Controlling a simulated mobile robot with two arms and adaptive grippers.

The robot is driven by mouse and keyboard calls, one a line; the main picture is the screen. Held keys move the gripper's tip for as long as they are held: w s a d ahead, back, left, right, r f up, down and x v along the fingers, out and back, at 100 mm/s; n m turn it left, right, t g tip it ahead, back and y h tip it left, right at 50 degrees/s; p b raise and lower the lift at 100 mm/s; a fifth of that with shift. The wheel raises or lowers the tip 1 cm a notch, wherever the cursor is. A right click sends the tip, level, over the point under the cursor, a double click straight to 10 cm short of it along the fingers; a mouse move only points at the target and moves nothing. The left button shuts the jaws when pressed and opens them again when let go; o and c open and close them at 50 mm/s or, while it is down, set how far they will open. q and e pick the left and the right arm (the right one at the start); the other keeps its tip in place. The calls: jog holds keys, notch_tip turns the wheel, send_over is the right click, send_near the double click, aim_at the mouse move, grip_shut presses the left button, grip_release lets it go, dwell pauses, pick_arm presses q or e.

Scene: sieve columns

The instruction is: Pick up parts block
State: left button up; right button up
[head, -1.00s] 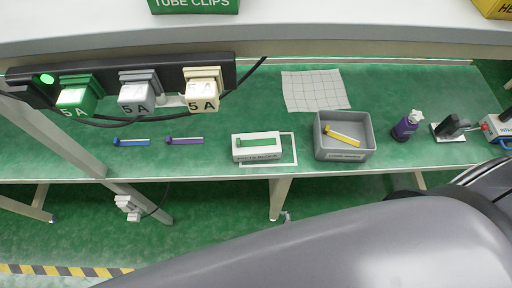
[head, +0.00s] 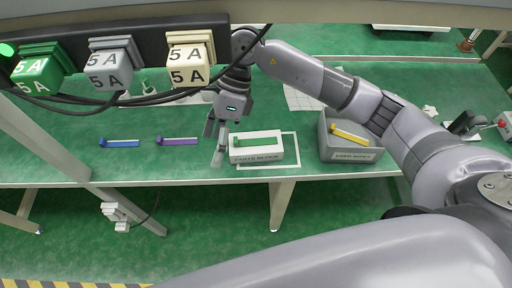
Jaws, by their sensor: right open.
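The parts block (head: 256,156) is a white box with a dark label on its front, sitting on the green bench inside a white outline. A green strip-shaped part (head: 256,141) lies on its top. My right gripper (head: 215,147) points down just left of the block. Its fingers are spread and empty, and the near finger is close to the block's left end. I cannot tell whether it touches. My left gripper is not in view.
A grey bin (head: 350,151) with a yellow part (head: 349,136) stands to the right, under my right forearm. A blue part (head: 119,143) and a purple part (head: 177,141) lie to the left. A power strip with plugs (head: 112,65) hangs above.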

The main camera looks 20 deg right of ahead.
jog(key=w+d+r+t+h, duration=0.2)
jog(key=w+d+h, duration=0.1)
jog(key=d, duration=0.3)
jog(key=w+d+r+t+h, duration=0.2)
jog(key=d+h, duration=0.1)
jog(key=d, duration=0.3)
jog(key=p, duration=0.1)
send_near(255, 142)
jog(key=f, duration=0.5)
jog(key=shift+d+f, duration=0.2)
jog(key=shift+d, duration=0.15)
jog(key=shift+a+f+p, duration=0.15)
jog(key=shift+f+p, duration=0.6)
jog(key=shift+f, duration=1.9)
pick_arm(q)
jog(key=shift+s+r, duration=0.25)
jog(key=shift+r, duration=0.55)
pick_arm(e)
jog(key=shift+c, duration=0.6)
jog(key=c, duration=1.2)
